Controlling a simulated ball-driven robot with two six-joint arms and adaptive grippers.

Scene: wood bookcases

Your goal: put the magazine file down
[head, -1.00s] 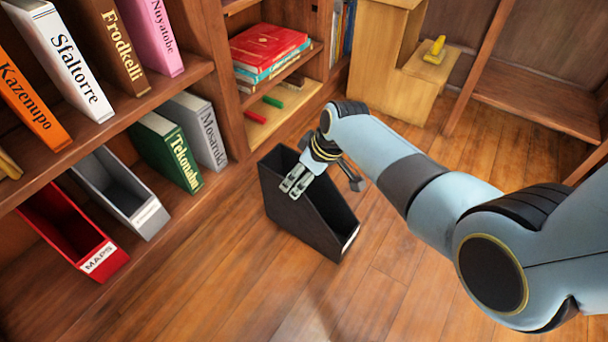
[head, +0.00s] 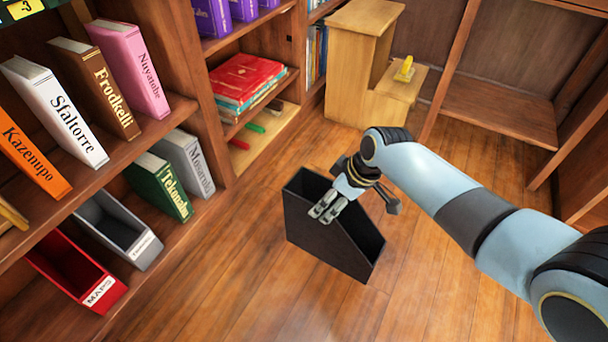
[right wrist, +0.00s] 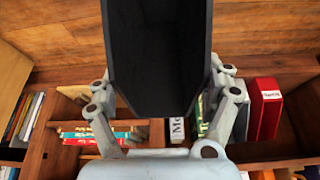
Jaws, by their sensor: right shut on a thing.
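The black magazine file (head: 330,232) is upright with its open top up, in front of the bookcase. It also fills the middle of the right wrist view (right wrist: 158,50). My right gripper (head: 326,208) is shut on it near its tall end. In the right wrist view the fingers of my right gripper (right wrist: 160,85) lie along both sides of the file. The inside of the file looks dark and empty. I cannot tell whether its base touches the floor or hangs just above it. My left gripper is not in view.
On the left bookcase's low shelf stand a red file (head: 75,275) labelled MAPS, a grey file (head: 117,232), a green book (head: 158,188) and a grey book (head: 185,162). A wooden step stool (head: 350,75) with a yellow object (head: 404,69) stands behind. The wooden floor (head: 240,300) around the file is clear.

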